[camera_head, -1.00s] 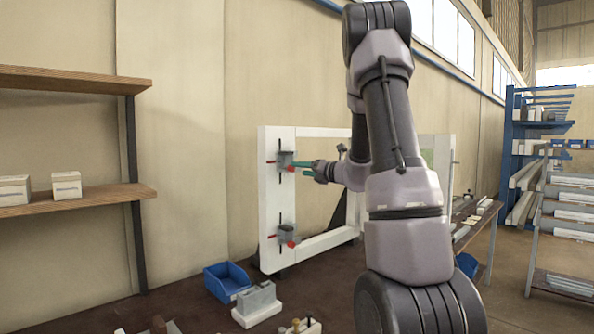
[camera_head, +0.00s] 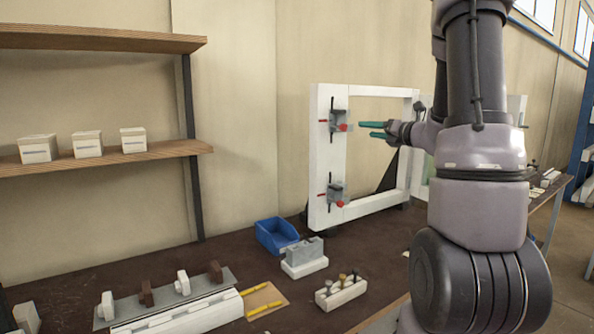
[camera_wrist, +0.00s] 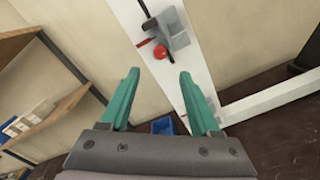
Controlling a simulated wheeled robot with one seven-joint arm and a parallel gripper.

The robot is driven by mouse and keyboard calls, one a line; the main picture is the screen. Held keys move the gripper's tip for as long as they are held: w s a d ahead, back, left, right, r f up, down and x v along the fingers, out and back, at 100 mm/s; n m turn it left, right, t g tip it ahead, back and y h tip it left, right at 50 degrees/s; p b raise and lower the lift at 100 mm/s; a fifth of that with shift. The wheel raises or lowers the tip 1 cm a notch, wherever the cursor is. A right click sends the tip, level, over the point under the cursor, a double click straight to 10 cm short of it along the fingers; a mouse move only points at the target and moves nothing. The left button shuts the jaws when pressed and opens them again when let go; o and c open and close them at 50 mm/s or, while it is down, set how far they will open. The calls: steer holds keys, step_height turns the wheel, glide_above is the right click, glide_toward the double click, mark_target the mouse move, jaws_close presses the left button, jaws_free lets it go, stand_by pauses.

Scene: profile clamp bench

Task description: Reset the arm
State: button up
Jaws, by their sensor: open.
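My gripper (camera_head: 374,130) has green fingers and is open and empty. In the head view it points left, close to the upper clamp (camera_head: 338,121) on the white frame (camera_head: 320,165), with a gap between the fingertips and the clamp's red knob. In the wrist view the two spread fingers (camera_wrist: 155,90) show nothing between them but the wall and the frame's upright behind. The upper clamp (camera_wrist: 168,38) with its red ball knob lies beyond the fingertips there. A lower clamp (camera_head: 335,192) sits on the same upright.
A blue bin (camera_head: 277,236), a grey block on a white base (camera_head: 304,258) and a small holder with several pegs (camera_head: 341,291) stand on the dark bench (camera_head: 375,240). A rail fixture (camera_head: 170,300) is at front left. Wall shelves (camera_head: 105,158) hold three boxes.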

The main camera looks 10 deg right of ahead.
steer(key=s+a+r+n+g+y, duration=0.25)
steer(key=s+a+n+g, duration=0.65)
steer(key=s+a+n, duration=0.85)
steer(key=s+d+f+n+h, duration=0.1)
steer(key=s+n+h, duration=0.6)
steer(key=s+n, duration=0.75)
steer(key=w+a+f+m+g+y, duration=0.25)
steer(key=w+m+y, duration=0.2)
steer(key=w, duration=0.35)
steer(key=m+t, duration=1.2)
steer(key=m, duration=0.8)
glide_toward(345, 128)
steer(key=shift+m, duration=0.25)
steer(key=x, duration=0.9)
